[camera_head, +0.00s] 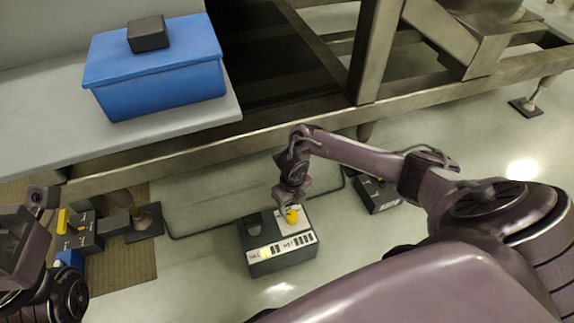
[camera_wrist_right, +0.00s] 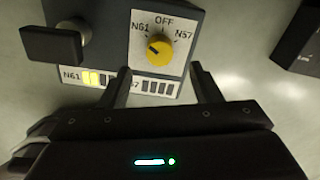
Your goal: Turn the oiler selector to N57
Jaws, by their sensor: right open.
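The oiler selector is a yellow knob (camera_wrist_right: 158,52) on a white dial plate (camera_wrist_right: 180,18) marked N61 at left, OFF at top and N57 at right. Its dark mark points up-left, toward N61. The knob also shows in the head view (camera_head: 291,216), on a dark grey box (camera_head: 282,266). My right gripper (camera_wrist_right: 158,72) is open, its fingers apart on the near side of the knob, with nothing between them; in the head view it is above the box (camera_head: 289,203). Part of my left arm is at the left edge; its fingers cannot be made out.
The box's front strip has N61 bars (camera_wrist_right: 92,77) lit yellow and N57 bars (camera_wrist_right: 157,88) dark. A black lever (camera_wrist_right: 52,44) stands left of the dial. Another dark box (camera_head: 377,195) is to the right. A blue case (camera_head: 155,75) sits on the bench.

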